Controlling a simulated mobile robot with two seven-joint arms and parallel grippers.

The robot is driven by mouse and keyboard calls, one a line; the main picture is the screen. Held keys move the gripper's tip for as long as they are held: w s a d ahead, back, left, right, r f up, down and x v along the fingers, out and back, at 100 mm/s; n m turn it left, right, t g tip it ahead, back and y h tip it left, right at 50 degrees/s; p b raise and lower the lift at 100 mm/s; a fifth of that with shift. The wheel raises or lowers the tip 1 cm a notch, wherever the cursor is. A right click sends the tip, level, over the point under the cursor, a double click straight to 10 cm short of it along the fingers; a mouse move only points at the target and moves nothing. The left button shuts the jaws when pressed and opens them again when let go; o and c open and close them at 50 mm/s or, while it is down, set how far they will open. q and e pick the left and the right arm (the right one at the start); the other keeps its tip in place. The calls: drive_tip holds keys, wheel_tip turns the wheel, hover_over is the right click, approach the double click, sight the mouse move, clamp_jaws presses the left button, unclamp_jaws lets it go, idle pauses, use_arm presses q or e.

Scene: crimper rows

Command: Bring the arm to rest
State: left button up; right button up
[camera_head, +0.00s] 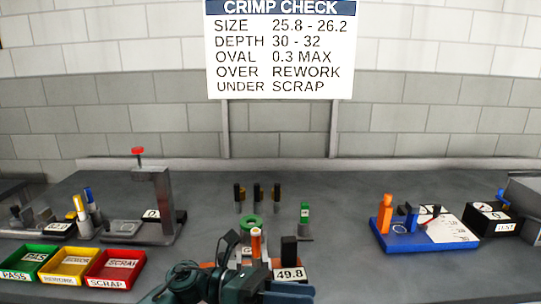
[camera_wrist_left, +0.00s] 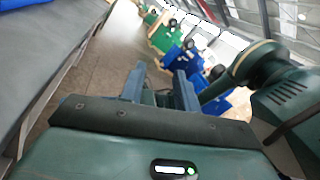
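My left arm lies across the bottom middle of the head view, in front of the bench, with its blue-grey gripper end (camera_head: 288,292) at the lower edge. In the left wrist view the left gripper's two fingers (camera_wrist_left: 160,88) stand apart with nothing seen between them. Beyond them are floor and distant bins. The gripper's end is partly cut off in the head view. Another dark green arm link of mine shows at the right of the wrist view. My right gripper is not seen in either view.
Blue bins (camera_wrist_left: 180,58) stand beyond the floor.

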use_arm(q)
drive_tip(key=w+a+f+n+t+y, duration=0.1)
drive_tip(key=a+f+n+t+y, duration=0.3)
drive_tip(key=n+t, duration=0.95)
drive_tip(key=w+a+f+n+t+y, duration=0.15)
drive_tip(key=a+f+n+t, duration=0.5)
drive_tip(key=n, duration=1.25)
drive_tip(key=s+a+f+n+g+y, duration=0.2)
drive_tip(key=s+a+f+n+y, duration=0.2)
drive_tip(key=s+f+n, duration=0.3)
drive_tip(key=s+a+f+n+g+y, duration=0.3)
drive_tip(key=s+a+f+n+y, duration=0.1)
drive_tip(key=s+f+n, duration=0.3)
wheel_tip(320, 180, down, 3)
drive_tip(key=shift+s+r+n+y+p, duration=0.15)
drive_tip(key=shift+s+n+y+p, duration=0.2)
drive_tip(key=shift+n+y, duration=0.45)
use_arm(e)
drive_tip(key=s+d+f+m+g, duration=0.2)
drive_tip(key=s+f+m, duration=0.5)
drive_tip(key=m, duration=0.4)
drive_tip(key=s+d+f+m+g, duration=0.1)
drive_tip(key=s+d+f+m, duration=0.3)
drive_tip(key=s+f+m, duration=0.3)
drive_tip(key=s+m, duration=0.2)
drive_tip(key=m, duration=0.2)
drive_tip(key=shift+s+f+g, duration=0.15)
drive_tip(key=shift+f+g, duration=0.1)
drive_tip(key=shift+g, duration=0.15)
